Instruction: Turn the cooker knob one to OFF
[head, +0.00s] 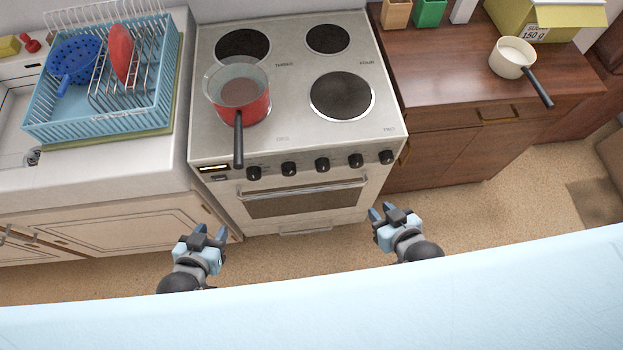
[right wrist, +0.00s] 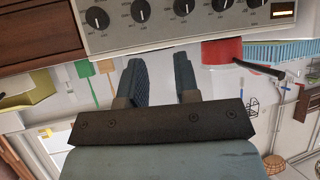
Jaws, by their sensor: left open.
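The cooker (head: 292,131) has a row of several black knobs (head: 323,164) on its front panel. The knobs also show along the top of the right wrist view (right wrist: 140,11), with white pointer marks and lettering too small to read. I cannot tell which knob is number one. My left gripper (head: 210,231) is open and empty, low in front of the cooker's left side. My right gripper (head: 382,210) is open and empty, in front of and below the right end of the knob row. In the right wrist view its two fingers (right wrist: 160,68) stand apart, clear of the knobs.
A red pot (head: 254,112) sits on the front left burner, its dark handle reaching over the front edge. The oven door handle (head: 300,189) runs below the knobs. A blue dish rack (head: 60,132) stands left; a cream saucepan (head: 508,66) stands on the right counter.

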